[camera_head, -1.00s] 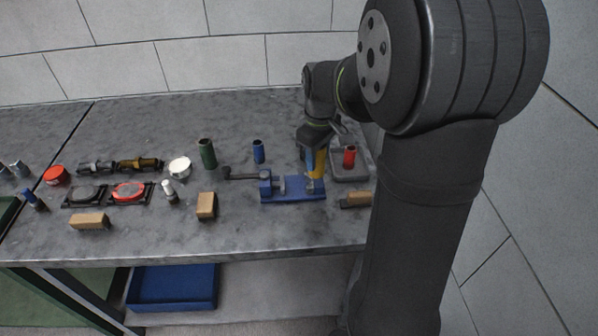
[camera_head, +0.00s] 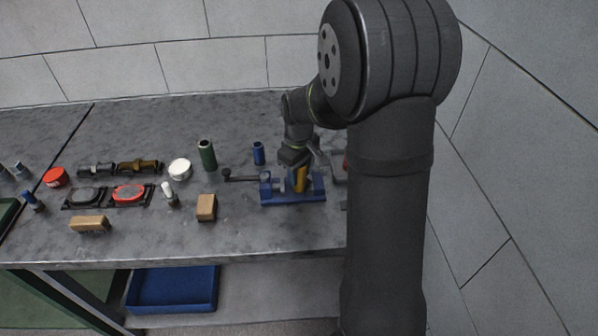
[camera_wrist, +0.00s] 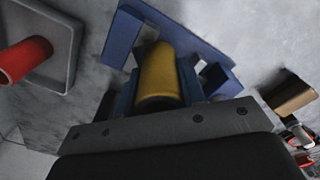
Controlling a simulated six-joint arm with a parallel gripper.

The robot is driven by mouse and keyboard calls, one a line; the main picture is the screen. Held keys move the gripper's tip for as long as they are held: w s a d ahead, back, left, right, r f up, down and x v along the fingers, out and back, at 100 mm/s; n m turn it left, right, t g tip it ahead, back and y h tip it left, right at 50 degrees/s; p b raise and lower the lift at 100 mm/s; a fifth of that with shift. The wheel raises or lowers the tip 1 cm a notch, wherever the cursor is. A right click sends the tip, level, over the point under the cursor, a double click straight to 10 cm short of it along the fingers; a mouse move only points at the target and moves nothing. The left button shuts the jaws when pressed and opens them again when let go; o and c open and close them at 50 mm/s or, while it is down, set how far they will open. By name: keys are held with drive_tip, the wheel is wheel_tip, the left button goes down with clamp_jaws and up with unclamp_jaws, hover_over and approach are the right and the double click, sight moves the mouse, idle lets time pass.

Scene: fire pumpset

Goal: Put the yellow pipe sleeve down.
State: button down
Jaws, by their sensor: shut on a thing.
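The yellow pipe sleeve (camera_head: 300,178) is held in my gripper (camera_head: 298,174), which is shut on it. The sleeve is close to upright in the head view, over or at the blue vise (camera_head: 280,197) on the table. In the wrist view the sleeve (camera_wrist: 160,75) sits between my blue fingers (camera_wrist: 160,92), with the blue vise (camera_wrist: 215,50) around and behind it. I cannot tell whether the sleeve's lower end touches the vise.
A red sleeve stands in a grey tray (camera_wrist: 62,75), mostly behind my arm in the head view. The table's front middle (camera_head: 250,238) is clear.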

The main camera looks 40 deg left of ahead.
drive_tip(key=shift+f, duration=0.1)
drive_tip(key=c, duration=0.9)
unclamp_jaws()
wheel_tip(320, 180, up, 12)
drive_tip(key=shift+r, duration=0.2)
